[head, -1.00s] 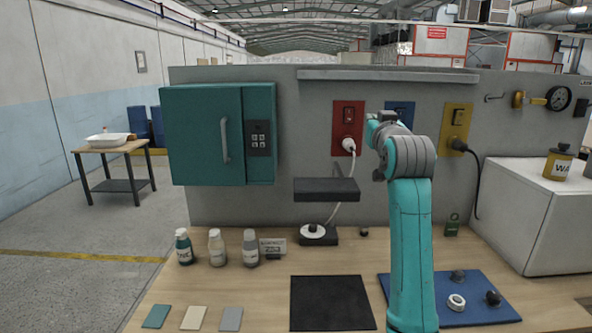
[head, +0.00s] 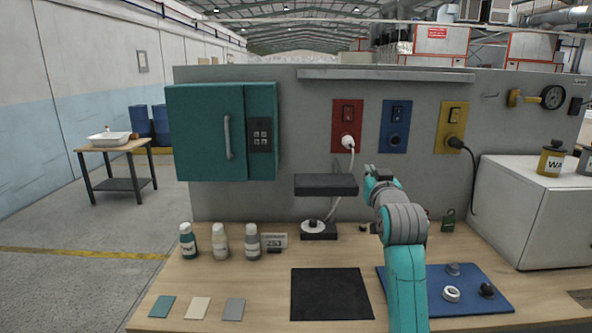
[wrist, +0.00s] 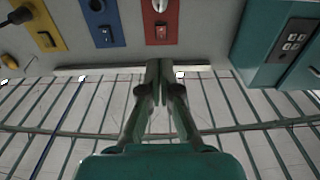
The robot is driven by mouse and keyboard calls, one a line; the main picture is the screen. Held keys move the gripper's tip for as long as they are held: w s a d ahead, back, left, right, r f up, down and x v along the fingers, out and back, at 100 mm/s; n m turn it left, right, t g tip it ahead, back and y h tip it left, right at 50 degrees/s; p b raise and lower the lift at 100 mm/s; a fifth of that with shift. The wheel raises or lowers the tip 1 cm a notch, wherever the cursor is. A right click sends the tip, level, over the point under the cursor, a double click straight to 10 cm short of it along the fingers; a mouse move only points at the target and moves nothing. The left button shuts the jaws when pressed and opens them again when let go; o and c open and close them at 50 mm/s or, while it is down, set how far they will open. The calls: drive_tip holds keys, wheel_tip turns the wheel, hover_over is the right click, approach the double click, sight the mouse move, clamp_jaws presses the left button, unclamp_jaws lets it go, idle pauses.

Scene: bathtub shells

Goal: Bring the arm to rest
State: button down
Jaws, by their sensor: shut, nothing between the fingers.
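My gripper (wrist: 160,72) is shut and empty in the wrist view, its two fingers together. The wrist view is turned over, with the ceiling below and the wall panel above. In the head view my gripper (head: 371,170) is small at the end of my teal arm, above the bench and in front of the grey wall panel. It looks to the right of the dark shelf block (head: 326,185). It appears to touch nothing.
A red socket (head: 346,125) holds a white plug; blue (head: 395,127) and yellow (head: 451,127) panels stand beside it. A teal cabinet (head: 205,130) hangs left. Several bottles (head: 221,243), a black mat (head: 331,294) and a blue mat (head: 470,308) are on the bench. A white box (head: 530,215) stands right.

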drive_tip(key=shift+g, duration=0.7)
drive_tip(key=s+f, duration=0.6)
drive_tip(key=f, duration=0.4)
drive_tip(key=s+f, duration=0.6)
drive_tip(key=f, duration=0.5)
drive_tip(key=s+f, duration=0.7)
drive_tip(key=f, duration=0.4)
drive_tip(key=s+f, duration=0.5)
drive_tip(key=s, duration=0.5)
drive_tip(key=s+f, duration=0.5)
drive_tip(key=s, duration=0.5)
drive_tip(key=s+r+g, duration=0.1)
drive_tip(key=s+r, duration=0.1)
drive_tip(key=s, duration=1.2)
drive_tip(key=s+r+g, duration=0.1)
drive_tip(key=s+r, duration=0.2)
drive_tip(key=s, duration=1.2)
drive_tip(key=shift+s, duration=0.2)
